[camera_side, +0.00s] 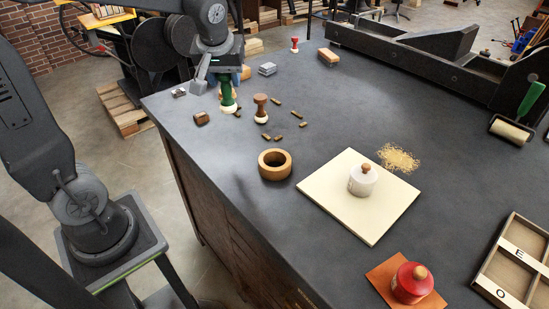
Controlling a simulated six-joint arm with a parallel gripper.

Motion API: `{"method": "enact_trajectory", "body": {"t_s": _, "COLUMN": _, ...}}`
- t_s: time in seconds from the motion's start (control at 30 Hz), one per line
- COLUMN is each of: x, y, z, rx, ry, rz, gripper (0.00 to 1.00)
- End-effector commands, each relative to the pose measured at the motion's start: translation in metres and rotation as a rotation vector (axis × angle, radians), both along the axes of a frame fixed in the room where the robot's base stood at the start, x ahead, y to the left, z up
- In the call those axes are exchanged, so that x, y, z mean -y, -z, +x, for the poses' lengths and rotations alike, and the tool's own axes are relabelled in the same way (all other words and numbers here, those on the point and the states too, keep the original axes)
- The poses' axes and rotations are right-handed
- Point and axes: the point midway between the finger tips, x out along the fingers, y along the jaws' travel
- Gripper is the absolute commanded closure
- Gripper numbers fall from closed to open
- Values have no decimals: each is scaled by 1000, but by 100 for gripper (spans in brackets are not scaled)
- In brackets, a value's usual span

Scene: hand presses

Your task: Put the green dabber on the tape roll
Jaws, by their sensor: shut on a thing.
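The green dabber (226,92) stands upright near the back left of the dark table, with a pale round pad at its lower end. My gripper (222,75) is shut on its upper part from above. I cannot tell whether the pad touches the table. The tape roll (275,165), a tan ring with an open centre, lies flat near the table's left edge, nearer the camera and right of the dabber.
A brown dabber (261,107) stands just right of the green one, with several small brown pieces (279,138) around it. A cream board (342,212) bears a white lidded jar (363,181). A red jar (411,283) and a wooden tray (515,262) are at the front right.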

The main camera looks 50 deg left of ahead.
Motion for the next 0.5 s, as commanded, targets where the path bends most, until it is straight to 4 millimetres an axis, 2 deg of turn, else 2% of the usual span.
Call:
{"method": "enact_trajectory", "body": {"t_s": 0.17, "x": 21, "y": 4, "z": -2, "rx": 0, "ry": 14, "rz": 3, "gripper": 99}}
{"method": "enact_trajectory", "body": {"t_s": 0.5, "x": 86, "y": 46, "z": 23, "rx": -1, "ry": 19, "rz": 4, "gripper": 99}}
